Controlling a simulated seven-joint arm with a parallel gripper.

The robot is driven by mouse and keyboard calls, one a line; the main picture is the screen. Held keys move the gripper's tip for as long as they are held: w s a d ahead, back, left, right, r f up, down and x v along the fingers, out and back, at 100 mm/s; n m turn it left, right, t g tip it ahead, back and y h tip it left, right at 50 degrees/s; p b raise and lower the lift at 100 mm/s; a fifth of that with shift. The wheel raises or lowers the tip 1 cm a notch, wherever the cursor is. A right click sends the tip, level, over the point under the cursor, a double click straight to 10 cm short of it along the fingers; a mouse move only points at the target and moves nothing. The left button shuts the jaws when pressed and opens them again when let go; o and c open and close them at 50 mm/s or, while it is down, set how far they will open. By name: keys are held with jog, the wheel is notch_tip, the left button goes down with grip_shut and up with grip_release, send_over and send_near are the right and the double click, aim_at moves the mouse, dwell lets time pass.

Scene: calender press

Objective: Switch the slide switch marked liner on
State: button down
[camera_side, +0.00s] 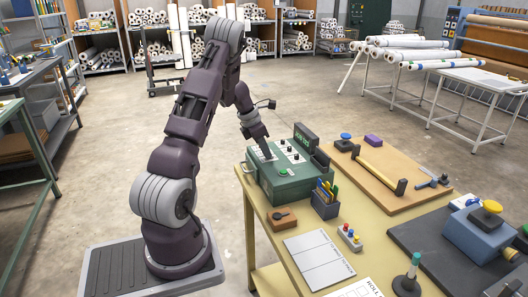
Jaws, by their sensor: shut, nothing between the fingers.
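A green control box (287,183) stands on the near left end of the table. Its sloped top carries white label plates (286,147) with small dark controls, and a green button (284,172) sits nearer its front. The labels are too small to read, so I cannot tell which control is the liner slide switch or how it is set. My gripper (268,156) points down over the left part of the box's top and hides part of the left plate. It is shut with nothing in it. I cannot tell whether its tips touch the panel.
A dark display (305,136) stands at the back of the box. A pen holder (326,199) is at its right front, and a brown block (282,218) lies in front. Above the box is free room.

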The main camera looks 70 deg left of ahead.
aim_at(260, 160)
jog(key=s, duration=0.3)
jog(key=shift+s, duration=0.25)
jog(key=v, duration=1)
jog(key=shift+s, duration=0.3)
jog(key=shift+d, duration=0.1)
